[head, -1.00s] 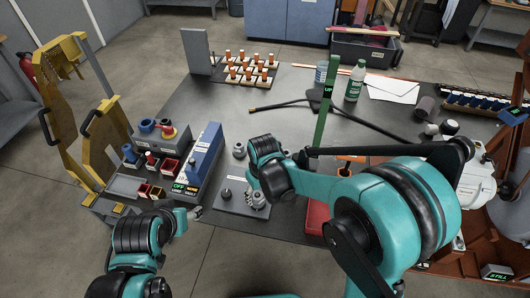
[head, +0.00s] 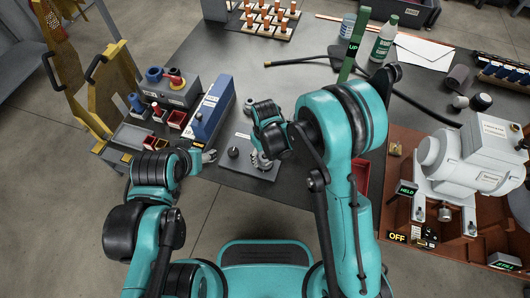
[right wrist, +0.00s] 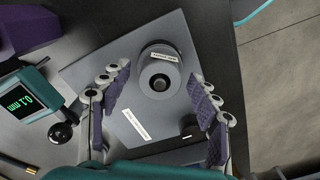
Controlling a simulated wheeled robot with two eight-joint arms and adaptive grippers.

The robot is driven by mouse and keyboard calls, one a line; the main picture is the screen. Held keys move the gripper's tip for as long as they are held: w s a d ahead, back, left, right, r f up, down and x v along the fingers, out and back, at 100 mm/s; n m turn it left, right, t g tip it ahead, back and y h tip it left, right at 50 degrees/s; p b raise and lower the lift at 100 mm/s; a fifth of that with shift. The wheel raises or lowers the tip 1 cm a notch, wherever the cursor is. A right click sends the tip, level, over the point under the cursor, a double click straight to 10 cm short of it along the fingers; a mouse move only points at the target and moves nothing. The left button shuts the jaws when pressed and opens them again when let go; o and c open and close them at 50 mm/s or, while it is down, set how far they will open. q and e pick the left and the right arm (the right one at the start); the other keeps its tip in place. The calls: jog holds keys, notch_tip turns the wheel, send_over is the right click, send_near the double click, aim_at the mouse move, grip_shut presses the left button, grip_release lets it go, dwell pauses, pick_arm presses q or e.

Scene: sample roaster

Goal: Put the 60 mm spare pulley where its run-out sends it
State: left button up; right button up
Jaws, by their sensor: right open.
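The spare pulley (right wrist: 160,72), a grey cylinder with a dark bore and a small label, stands on a grey plate (right wrist: 88,72) in the right wrist view. My right gripper (right wrist: 158,88) is open, its purple-padded fingers on either side of the pulley, with gaps visible. In the head view my right gripper (head: 262,162) hangs over the plate (head: 228,170) and partly hides what is there. My left gripper (head: 208,157) is near the blue box; its fingers are too small to judge.
A blue box (head: 213,118) and small red and blue bins (head: 176,120) stand left of the plate. A green post (head: 353,48) rises behind my right arm. A white motor (head: 478,155) sits in a brown tray at right. A black cable (head: 330,62) crosses the table.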

grip_shut()
jog(key=shift+r, duration=0.1)
jog(key=shift+r+p, duration=2.5)
jog(key=shift+r, duration=1.1)
